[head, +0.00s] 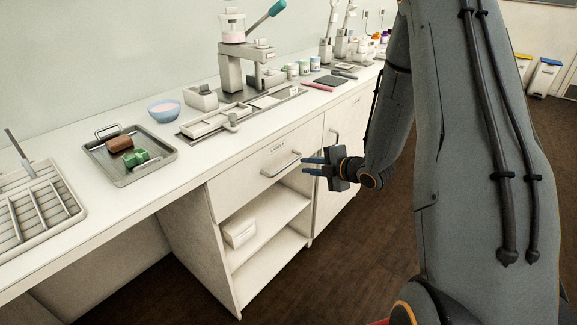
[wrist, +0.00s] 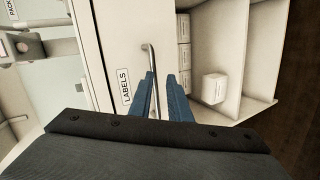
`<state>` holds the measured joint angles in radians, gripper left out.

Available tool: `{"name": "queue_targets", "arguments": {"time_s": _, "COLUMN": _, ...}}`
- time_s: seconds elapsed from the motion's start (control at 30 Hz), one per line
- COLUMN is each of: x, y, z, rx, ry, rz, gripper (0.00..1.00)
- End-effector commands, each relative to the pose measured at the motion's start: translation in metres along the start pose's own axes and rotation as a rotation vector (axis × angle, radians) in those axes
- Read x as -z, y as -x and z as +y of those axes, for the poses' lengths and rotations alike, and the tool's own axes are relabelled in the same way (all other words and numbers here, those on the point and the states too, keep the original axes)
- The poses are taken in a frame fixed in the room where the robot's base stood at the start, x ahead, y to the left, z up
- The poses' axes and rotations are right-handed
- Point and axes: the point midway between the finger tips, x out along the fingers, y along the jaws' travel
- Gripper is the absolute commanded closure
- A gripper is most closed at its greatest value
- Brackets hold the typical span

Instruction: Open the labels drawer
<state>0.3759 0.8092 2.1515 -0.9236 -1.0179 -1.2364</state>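The labels drawer (head: 250,168) is a white front under the counter and looks shut. Its tag reading LABELS (wrist: 125,86) shows beside the bar handle (wrist: 151,62) in the wrist view. The metal handle (head: 281,165) also shows in the head view. My gripper (head: 304,166) is at the handle's right end in the head view. In the wrist view its two blue fingers (wrist: 165,77) are apart, with the handle bar close along the inner side of the left finger. I cannot tell whether they touch.
Below the drawer is an open shelf (head: 262,218) with a white box (head: 240,232). A cabinet door (head: 340,150) with its own handle stands to the right. The counter above holds a tray (head: 160,166), a bowl (head: 164,110) and a press (head: 232,70). The floor in front is clear.

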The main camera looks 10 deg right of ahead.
Motion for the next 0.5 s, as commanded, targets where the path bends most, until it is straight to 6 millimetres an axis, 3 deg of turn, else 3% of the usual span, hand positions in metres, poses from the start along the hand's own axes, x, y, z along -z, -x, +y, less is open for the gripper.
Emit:
{"name": "queue_targets", "arguments": {"time_s": 0.13, "x": 0.006, "y": -0.002, "z": -0.008, "rx": -0.133, "ry": 0.143, "rz": 0.112, "gripper": 0.83}}
{"name": "queue_targets", "arguments": {"time_s": 0.33, "x": 0.013, "y": -0.001, "z": -0.009, "rx": -0.217, "ry": 0.221, "rz": 0.169, "gripper": 0.83}}
{"name": "queue_targets", "arguments": {"time_s": 0.5, "x": 0.019, "y": -0.019, "z": -0.005, "rx": -0.221, "ry": 0.226, "rz": 0.174, "gripper": 0.83}}
